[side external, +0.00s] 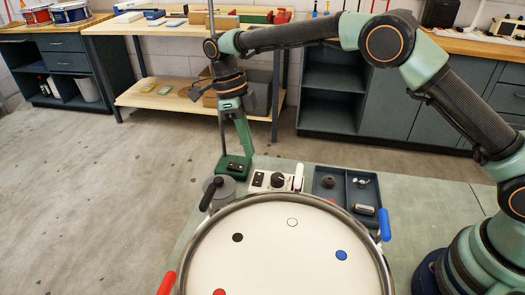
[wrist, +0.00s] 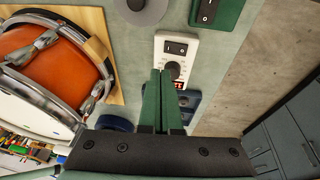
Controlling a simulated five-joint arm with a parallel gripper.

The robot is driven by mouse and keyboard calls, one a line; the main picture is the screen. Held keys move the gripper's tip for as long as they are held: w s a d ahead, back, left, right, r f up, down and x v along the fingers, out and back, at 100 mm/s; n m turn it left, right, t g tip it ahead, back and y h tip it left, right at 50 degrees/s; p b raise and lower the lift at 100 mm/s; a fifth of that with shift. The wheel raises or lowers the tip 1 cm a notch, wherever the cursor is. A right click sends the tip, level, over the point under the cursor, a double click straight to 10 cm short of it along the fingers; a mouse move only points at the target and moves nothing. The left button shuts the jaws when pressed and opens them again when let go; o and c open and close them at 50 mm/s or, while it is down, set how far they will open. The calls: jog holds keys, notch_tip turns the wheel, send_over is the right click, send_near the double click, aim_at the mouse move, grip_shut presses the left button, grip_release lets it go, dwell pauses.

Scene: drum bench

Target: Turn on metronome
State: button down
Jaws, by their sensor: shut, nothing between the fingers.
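A white control box, which I take for the metronome, stands on the bench behind the drum in the side view (side external: 268,181). My gripper (side external: 246,151) points down above the back of the bench. In the wrist view its green fingers (wrist: 160,73) are together and empty. Their tips overlap the knob's left edge; contact cannot be told. The fingers hide part of the box.
A green base (side external: 234,168) with a pole and black switch stands behind the box. A grey disc with black handle (side external: 217,190) is to its left, a dark tray (side external: 347,188) with small items to its right. The large drum (side external: 290,245) fills the front.

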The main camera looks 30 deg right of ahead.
jog(key=r, duration=0.1)
jog(key=a+r, duration=0.1)
jog(key=r, duration=0.1)
jog(key=a+r, duration=0.1)
jog(key=r, duration=0.1)
jog(key=shift+w+r, duration=0.15)
jog(key=shift+d, duration=0.1)
jog(key=s+d+r+n+t+y, duration=0.1)
jog(key=s+d+r+n+t, duration=0.4)
jog(key=d+r+n, duration=0.7)
jog(key=s+d+f+n+t, duration=0.1)
jog(key=s+d+f+n, duration=0.1)
jog(key=s+d+n, duration=0.2)
jog(key=s+d+f+n+t, duration=0.2)
jog(key=s+d+n, duration=0.2)
jog(key=s+n, duration=0.5)
jog(key=shift+s+f+n+t, duration=0.15)
jog(key=shift+f+n+t, duration=0.2)
jog(key=shift+n, duration=0.75)
